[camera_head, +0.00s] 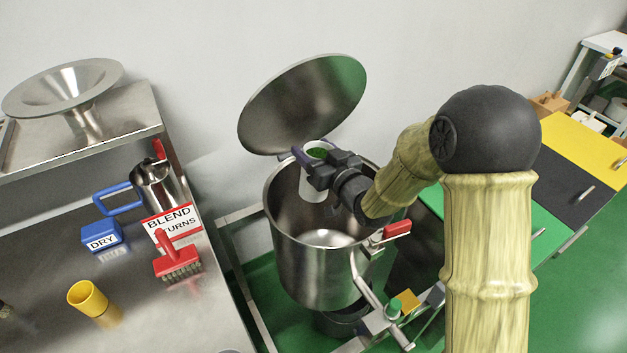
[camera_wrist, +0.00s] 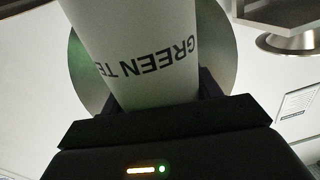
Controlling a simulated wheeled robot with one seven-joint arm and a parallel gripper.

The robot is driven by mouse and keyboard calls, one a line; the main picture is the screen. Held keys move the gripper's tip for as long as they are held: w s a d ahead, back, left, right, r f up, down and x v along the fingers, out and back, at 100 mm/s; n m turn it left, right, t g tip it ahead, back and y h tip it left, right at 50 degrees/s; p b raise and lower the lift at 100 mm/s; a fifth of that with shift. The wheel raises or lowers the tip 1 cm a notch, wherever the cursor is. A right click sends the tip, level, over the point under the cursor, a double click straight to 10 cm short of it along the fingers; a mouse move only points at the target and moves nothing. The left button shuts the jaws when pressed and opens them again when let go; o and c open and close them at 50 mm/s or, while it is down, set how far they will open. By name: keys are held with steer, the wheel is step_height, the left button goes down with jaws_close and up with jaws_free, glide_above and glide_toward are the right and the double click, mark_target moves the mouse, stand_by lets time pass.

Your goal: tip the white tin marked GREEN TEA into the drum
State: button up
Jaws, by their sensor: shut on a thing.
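The white tin (camera_wrist: 135,40) marked GREEN TEA fills the middle of the wrist view, its lettering upside down there. My gripper (camera_head: 318,164) is shut around it. In the head view the tin (camera_head: 313,186) looks about upright, with green showing at its open top. It is over the mouth of the steel drum (camera_head: 311,268), near the back rim, with its lower part within the rim's outline. The drum's round lid (camera_head: 303,104) is raised behind it. The bare drum floor shows below the tin. My gripper hides part of the tin.
A steel bench (camera_head: 50,265) on the left holds a steel jug (camera_head: 157,186), a blue DRY block (camera_head: 101,237), a red brush (camera_head: 177,262) and a yellow cup (camera_head: 88,298). A funnel (camera_head: 72,88) stands on the shelf above. A red-handled lever (camera_head: 397,229) is at the drum's right.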

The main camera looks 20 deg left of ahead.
step_height(320, 180, down, 4)
steer(key=shift+f+b, duration=0.15)
steer(key=shift+b, duration=0.8)
steer(key=shift+m+p, duration=0.3)
steer(key=shift+p, duration=0.25)
